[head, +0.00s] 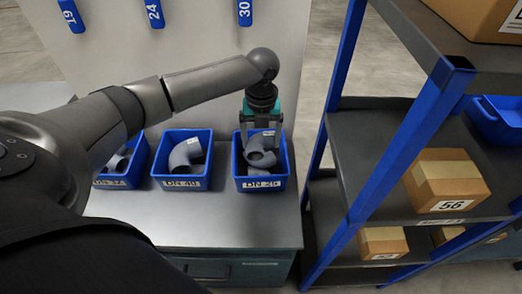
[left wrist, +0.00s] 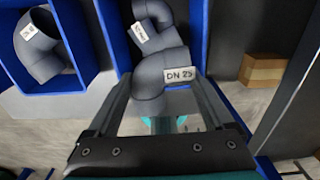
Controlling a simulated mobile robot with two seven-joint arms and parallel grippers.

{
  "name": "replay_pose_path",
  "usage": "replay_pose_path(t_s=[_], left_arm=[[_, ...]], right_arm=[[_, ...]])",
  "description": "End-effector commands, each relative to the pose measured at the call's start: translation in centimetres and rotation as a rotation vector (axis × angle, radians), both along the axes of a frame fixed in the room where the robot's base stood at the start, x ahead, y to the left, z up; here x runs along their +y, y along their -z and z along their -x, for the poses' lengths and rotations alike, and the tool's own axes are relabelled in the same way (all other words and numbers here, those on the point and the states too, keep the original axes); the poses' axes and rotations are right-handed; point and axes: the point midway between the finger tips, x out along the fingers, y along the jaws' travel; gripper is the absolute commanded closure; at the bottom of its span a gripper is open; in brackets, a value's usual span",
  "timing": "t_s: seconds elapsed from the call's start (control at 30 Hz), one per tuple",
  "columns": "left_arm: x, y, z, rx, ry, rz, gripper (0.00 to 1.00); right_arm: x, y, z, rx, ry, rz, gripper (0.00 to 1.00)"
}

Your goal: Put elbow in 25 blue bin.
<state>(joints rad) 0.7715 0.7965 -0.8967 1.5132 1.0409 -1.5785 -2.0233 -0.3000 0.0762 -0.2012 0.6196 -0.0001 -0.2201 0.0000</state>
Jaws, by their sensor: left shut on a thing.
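My left gripper (head: 262,143) is shut on a grey pipe elbow (head: 261,158) at the blue bin marked DN 25 (head: 265,184). In the left wrist view the held elbow (left wrist: 150,88) sits between the two fingers and carries a white DN 25 tag (left wrist: 180,75). Another grey elbow (left wrist: 158,14) with a white tag lies in the same bin, partly behind the held one. I cannot tell whether the held elbow touches it or the bin floor. My right gripper is not in view.
A blue bin marked DN 40 (head: 182,184) with a grey elbow (head: 185,154) stands to the left, and a DN 32 bin (head: 112,182) further left. A shelf with blue posts (head: 384,150) and cardboard boxes (head: 446,180) stands close on the right. The counter front (head: 215,230) is clear.

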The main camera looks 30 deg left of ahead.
Motion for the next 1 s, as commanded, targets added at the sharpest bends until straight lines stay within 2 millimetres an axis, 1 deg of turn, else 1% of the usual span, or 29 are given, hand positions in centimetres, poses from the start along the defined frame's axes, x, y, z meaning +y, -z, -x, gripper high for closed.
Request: replay_pose_path(t_s=[0.03, 0.1, 0.2, 0.27, 0.5, 0.97, 1.0], left_arm=[[0.0, 1.1, 0.1, 0.004, 0.0, -0.001, 0.71], [0.0, 2.4, 0.1, 0.004, -0.001, 0.0, 0.71], [-0.1, 3.7, 0.1, 0.002, 0.0, 0.0, 0.71], [0.0, 4.0, 0.1, 0.001, 0.0, 0.0, 0.71], [0.0, 3.9, 0.0, 0.001, 0.0, -0.001, 0.71], [0.0, 5.0, 0.1, 0.001, 0.0, -0.001, 0.71], [0.0, 5.0, 0.1, 0.001, 0.0, 0.0, 0.13]], right_arm=[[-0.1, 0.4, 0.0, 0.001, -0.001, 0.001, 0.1], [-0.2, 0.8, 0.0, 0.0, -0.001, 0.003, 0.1], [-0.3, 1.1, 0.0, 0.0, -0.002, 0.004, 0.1], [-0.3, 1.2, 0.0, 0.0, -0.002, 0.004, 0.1], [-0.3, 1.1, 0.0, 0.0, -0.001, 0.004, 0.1], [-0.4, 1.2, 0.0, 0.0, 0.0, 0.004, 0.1], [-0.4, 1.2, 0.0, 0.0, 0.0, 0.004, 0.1]])
